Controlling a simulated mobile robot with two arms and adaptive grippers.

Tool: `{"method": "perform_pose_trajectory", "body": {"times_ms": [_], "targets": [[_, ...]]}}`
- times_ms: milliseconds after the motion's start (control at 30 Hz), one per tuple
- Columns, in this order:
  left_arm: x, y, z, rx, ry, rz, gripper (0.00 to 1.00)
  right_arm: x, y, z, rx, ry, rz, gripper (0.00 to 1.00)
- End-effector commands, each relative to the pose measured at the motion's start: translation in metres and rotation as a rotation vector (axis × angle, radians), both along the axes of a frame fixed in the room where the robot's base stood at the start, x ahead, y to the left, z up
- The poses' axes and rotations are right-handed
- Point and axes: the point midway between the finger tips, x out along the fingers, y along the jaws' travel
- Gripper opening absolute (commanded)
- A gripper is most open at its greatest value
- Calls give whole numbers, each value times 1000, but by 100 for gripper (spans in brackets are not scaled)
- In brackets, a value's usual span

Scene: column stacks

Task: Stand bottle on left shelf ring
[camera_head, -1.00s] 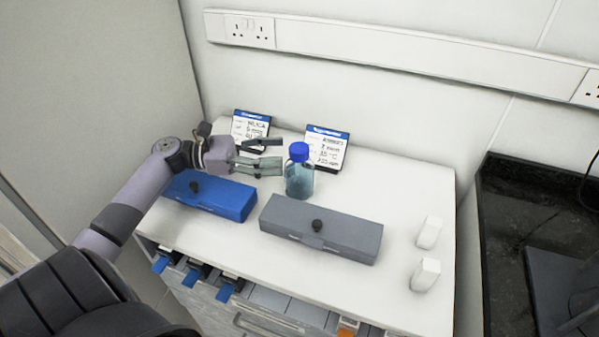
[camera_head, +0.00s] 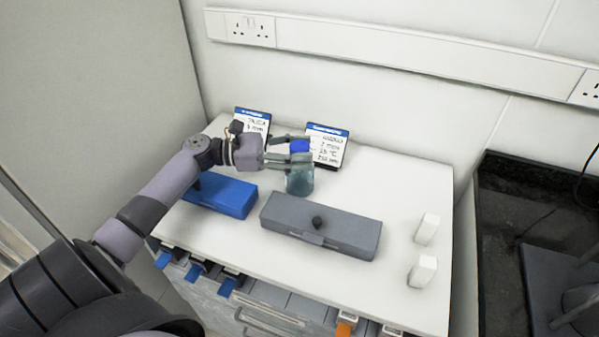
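The bottle (camera_head: 300,181) is clear with bluish contents and a blue cap (camera_head: 299,146). It stands upright on the white worktop behind the grey box. My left gripper (camera_head: 300,154) comes in from the left at the height of the bottle's neck. Its fingers lie across the bottle just below the cap and hide part of the neck. The fingers look apart, one in front and one toward the back; I cannot tell if they touch the bottle. No shelf ring is recognisable in this view. My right gripper is not in view.
A blue box (camera_head: 229,196) lies under my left arm, and a grey box (camera_head: 321,227) with a black knob lies in front of the bottle. Two label cards (camera_head: 327,147) stand behind. Two white blocks (camera_head: 427,229) stand at the right. A dark sink (camera_head: 500,220) lies beyond the worktop.

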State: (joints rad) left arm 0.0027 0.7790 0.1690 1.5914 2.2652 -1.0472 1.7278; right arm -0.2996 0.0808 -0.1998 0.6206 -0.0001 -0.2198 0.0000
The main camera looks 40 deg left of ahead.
Motion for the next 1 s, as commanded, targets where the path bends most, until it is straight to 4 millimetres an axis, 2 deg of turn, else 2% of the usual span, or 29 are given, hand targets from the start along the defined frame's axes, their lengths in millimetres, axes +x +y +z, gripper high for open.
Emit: {"method": "perform_pose_trajectory", "body": {"times_ms": [67, 700, 1000], "targets": [[0, 0, 0, 0, 0, 0, 43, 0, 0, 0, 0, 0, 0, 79], [0, 1, 0, 1, 0, 1, 0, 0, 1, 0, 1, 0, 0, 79], [0, 1, -1, 3, 0, 1, 0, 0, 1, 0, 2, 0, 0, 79]]}}
